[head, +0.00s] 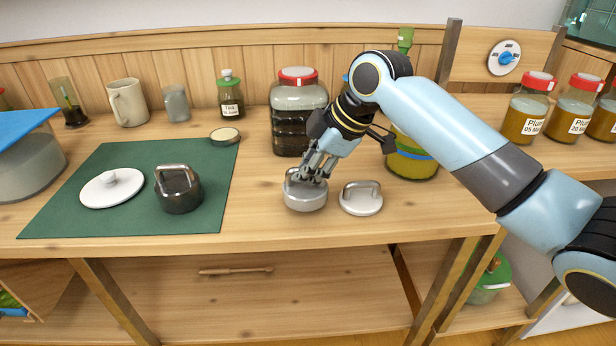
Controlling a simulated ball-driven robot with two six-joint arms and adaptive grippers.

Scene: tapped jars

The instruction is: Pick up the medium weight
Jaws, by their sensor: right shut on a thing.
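The medium weight (305,197), a grey metal cylinder with a handle on top, is at the middle of the wooden counter. My right gripper (311,176) reaches down from the upper right and is shut on its handle. The fingers hide part of the handle. The weight seems to be at counter level; I cannot tell whether its base touches. A flatter, lighter grey weight (361,203) stands just to its right, apart from it. A taller dark weight (178,190) stands on the green mat (125,225). My left gripper is out of view.
A white lid (112,188) lies on the mat, and a small round lid (225,136) lies at its far right corner. A red-lidded jar (298,100) stands behind the medium weight. A yellow-filled jar (412,164) stands behind my right arm. The counter in front is clear.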

